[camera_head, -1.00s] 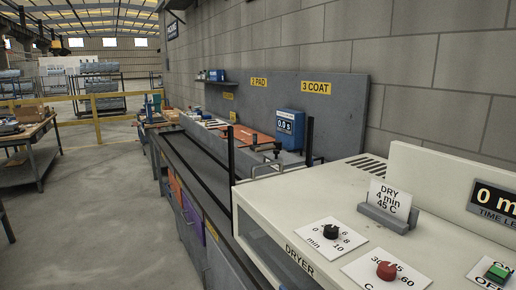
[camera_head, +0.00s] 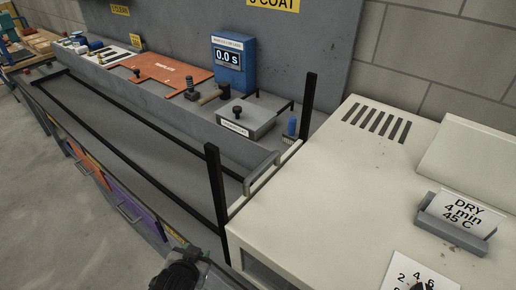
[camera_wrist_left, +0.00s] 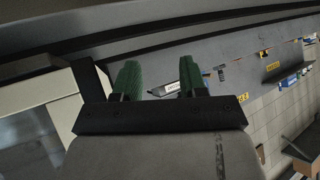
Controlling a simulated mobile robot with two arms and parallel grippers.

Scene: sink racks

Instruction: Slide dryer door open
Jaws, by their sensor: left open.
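The cream dryer (camera_head: 300,215) fills the right of the head view. A grey metal handle (camera_head: 262,173) shows at its left end, between two black upright posts (camera_head: 216,195). The door panel itself is mostly hidden from above, and I cannot tell how far it is open. My left arm shows as a dark part at the bottom of the head view, below and left of the handle. In the left wrist view my left gripper (camera_wrist_left: 159,82) has its green fingers apart and nothing between them. A cream casing (camera_wrist_left: 35,112) lies left of it. My right gripper is not in view.
A long grey bench with black rails (camera_head: 130,160) runs left from the dryer. On it stand an orange template board (camera_head: 165,75), a blue timer box (camera_head: 232,65) and a lidded grey box (camera_head: 245,118). A card holder (camera_head: 455,235) sits on the dryer top.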

